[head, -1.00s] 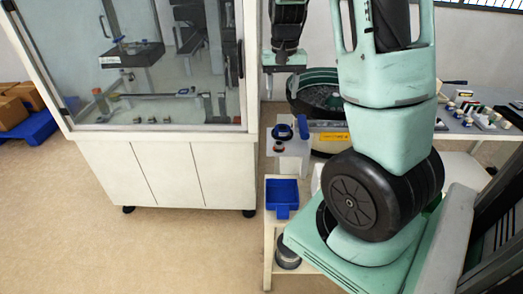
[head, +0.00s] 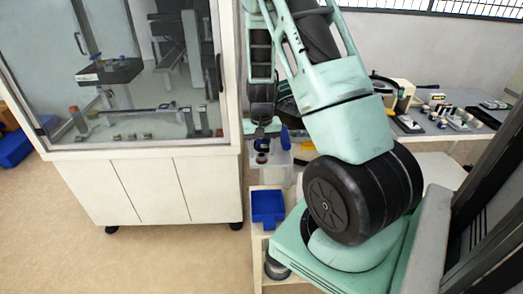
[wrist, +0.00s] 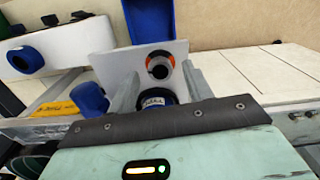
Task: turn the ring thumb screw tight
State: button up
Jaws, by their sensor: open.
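On a white block (wrist: 105,66) in the wrist view stands a dark round piece with an orange band (wrist: 160,66). Nearer my palm is a dark blue round part with a pale label (wrist: 156,101), partly hidden by my gripper. I cannot tell for sure which of these is the ring thumb screw. My gripper (wrist: 160,72) is open, one finger on each side of these round parts, with nothing held; contact is not clear. In the head view my gripper (head: 262,130) is above the white block (head: 278,172), with the reddish-dark piece (head: 262,158) just below it.
A blue upright handle (wrist: 89,98) stands close left of my left finger. A blue bin (wrist: 150,20) lies beyond the block; the head view shows it below (head: 268,208). A yellow label (wrist: 55,108) and another blue round part (wrist: 24,58) are at left. A glazed cabinet (head: 150,180) stands left.

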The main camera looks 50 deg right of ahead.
jog(key=shift+f, duration=0.35)
jog(key=c, duration=1)
jog(key=shift+o, duration=0.2)
